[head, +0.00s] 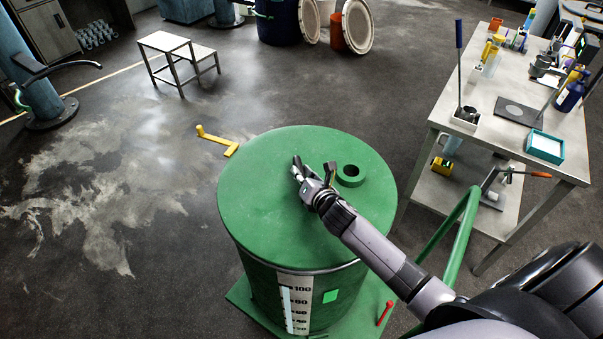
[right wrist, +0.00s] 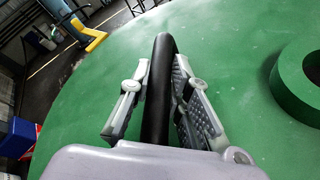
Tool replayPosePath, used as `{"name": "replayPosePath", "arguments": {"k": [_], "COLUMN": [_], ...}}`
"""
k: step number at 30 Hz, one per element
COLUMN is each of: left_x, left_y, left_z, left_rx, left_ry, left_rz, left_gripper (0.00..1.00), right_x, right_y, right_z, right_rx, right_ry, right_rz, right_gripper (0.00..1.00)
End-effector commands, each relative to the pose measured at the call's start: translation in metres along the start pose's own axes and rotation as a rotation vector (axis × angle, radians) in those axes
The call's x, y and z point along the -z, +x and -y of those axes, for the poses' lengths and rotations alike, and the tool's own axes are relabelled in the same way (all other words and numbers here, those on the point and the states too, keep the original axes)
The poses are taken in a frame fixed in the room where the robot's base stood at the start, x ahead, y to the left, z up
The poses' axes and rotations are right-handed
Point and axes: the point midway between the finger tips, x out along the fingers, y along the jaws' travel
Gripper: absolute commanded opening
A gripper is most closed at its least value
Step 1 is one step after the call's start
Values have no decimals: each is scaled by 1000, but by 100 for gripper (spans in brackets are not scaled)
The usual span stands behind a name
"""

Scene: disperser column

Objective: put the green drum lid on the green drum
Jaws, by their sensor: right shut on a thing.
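The green drum lid (head: 265,205) is a flat green disc with a raised ring near its far right side. It lies level over the top of the green drum (head: 262,281) and covers its opening. I cannot tell whether it is fully seated. My right gripper (head: 308,177) reaches over the lid from the lower right. In the right wrist view, its fingers (right wrist: 160,82) are shut around the lid's upright black handle (right wrist: 160,100). The raised ring (right wrist: 297,85) is to the right there. My left gripper is not in view.
The drum stands on a green base with a green handrail (head: 465,235) at its right. A metal workbench (head: 500,135) with tools stands at the right. A yellow bracket (head: 217,141) is behind left, and a step stool (head: 168,45) farther back. The floor at left is clear.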

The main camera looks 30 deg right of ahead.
Motion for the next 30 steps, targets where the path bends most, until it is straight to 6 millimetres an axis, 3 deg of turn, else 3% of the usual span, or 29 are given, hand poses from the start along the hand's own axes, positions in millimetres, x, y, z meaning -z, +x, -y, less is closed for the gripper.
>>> {"name": "replayPosePath", "arguments": {"k": [1, 2, 12, 23, 30], "left_x": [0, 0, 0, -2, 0], "left_y": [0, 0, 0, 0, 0], "left_z": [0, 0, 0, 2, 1], "left_rx": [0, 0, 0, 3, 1], "left_ry": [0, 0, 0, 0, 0], "left_rz": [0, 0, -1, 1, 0], "left_gripper": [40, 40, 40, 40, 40], "right_x": [-3, -3, -1, 3, 2], "right_y": [0, 0, 0, -3, -36], "right_z": [-3, -3, -1, 3, 2], "right_rx": [-6, -6, -2, 5, 1], "right_ry": [1, 1, 0, 1, -2], "right_rz": [5, 5, 2, -6, -4], "right_gripper": [0, 18, 41, 41, 41]}}
